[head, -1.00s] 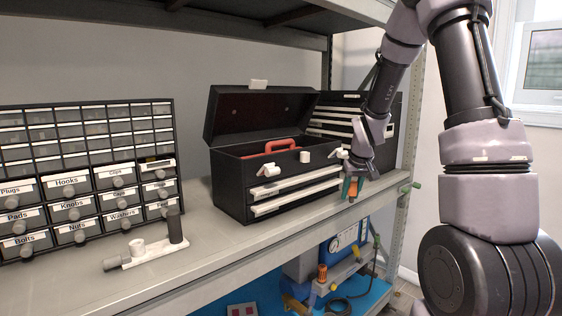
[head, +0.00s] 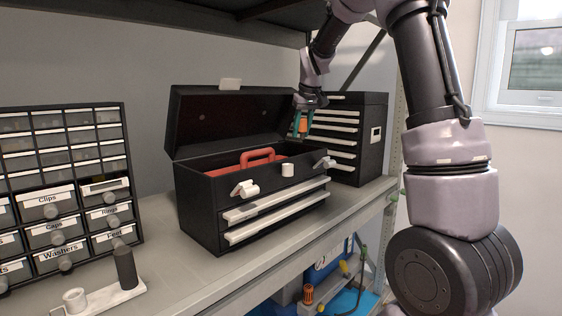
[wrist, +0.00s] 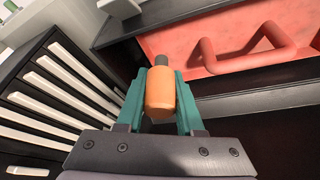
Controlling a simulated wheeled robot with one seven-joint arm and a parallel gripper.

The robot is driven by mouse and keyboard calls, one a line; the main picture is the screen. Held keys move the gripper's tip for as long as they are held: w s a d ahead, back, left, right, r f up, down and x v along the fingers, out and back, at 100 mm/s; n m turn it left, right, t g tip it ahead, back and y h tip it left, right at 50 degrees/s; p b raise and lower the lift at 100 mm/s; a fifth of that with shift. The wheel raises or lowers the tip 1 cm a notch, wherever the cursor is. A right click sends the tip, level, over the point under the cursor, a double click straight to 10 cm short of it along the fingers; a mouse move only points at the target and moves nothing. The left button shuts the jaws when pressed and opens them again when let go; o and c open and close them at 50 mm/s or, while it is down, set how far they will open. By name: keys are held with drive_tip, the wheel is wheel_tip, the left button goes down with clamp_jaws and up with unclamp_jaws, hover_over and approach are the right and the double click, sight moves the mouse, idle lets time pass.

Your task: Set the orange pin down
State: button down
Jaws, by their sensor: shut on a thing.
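My gripper (head: 302,124) is shut on the orange pin (wrist: 161,92), with a teal finger on each side of it. The pin has an orange cylindrical body and a dark tip; it also shows in the head view (head: 303,122). The gripper holds it in the air, at the right end of the open black toolbox (head: 205,205). In the wrist view the pin stands out against the toolbox's dark edge, with the red tray (wrist: 185,45) beyond it. The pin touches no surface that I can see.
A black drawer cabinet (head: 358,158) stands right of the toolbox. A labelled parts organizer (head: 60,190) stands at the left. A white block with a dark post (head: 110,295) lies in front. The grey shelf (head: 165,235) is clear between organizer and toolbox.

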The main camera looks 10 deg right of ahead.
drive_tip(key=w+a, duration=0.4)
drive_tip(key=w, duration=0.2)
drive_tip(key=f, duration=0.7)
drive_tip(key=shift+a, duration=0.3)
wheel_tip(320, 180, down, 4)
drive_tip(key=shift+w+f, duration=0.1)
drive_tip(key=shift+w, duration=0.05)
drive_tip(key=shift+w+a+f, duration=0.2)
drive_tip(key=shift+w, duration=0.1)
drive_tip(key=shift+f, duration=0.15)
drive_tip(key=c, duration=0.5)
unclamp_jaws()
drive_tip(key=shift+c, duration=0.2)
